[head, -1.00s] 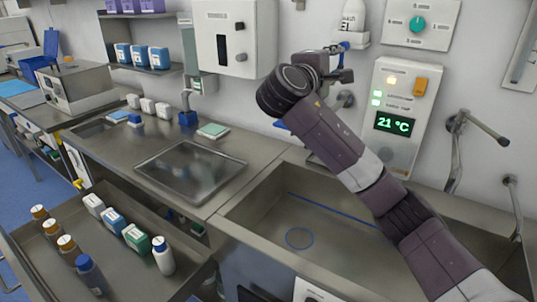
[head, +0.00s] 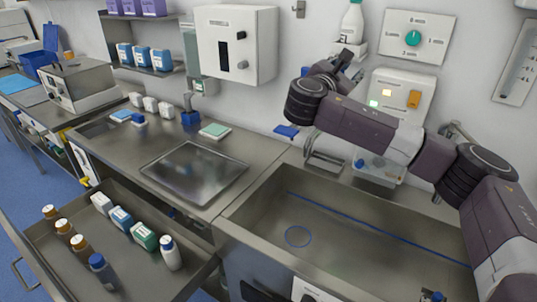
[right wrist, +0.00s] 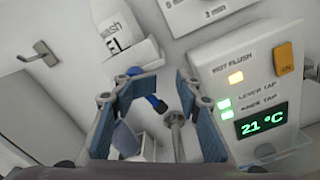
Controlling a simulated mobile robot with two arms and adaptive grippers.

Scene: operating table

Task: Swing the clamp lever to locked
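My right gripper (head: 338,65) is raised at the back wall, below the wash bottle. In the right wrist view its blue-padded fingers (right wrist: 152,92) are wide apart and hold nothing. A short dark lever with a blue end (right wrist: 156,103) shows between the fingers, under the bottle holder; it may be the clamp lever, but I cannot tell its locked position. A metal spout or lever on a round wall mount (right wrist: 177,122) stands right of it, near the right finger. In the head view my gripper and arm hide this spot. My left gripper is out of view.
The wash bottle (head: 351,22) stands in a wall holder. The control panel (head: 402,85) reads 21 °C in the wrist view (right wrist: 262,122). A blue paddle (head: 286,131) sits by the wall above the empty sink basin (head: 345,240). A drawer of bottles (head: 60,270) is open at left.

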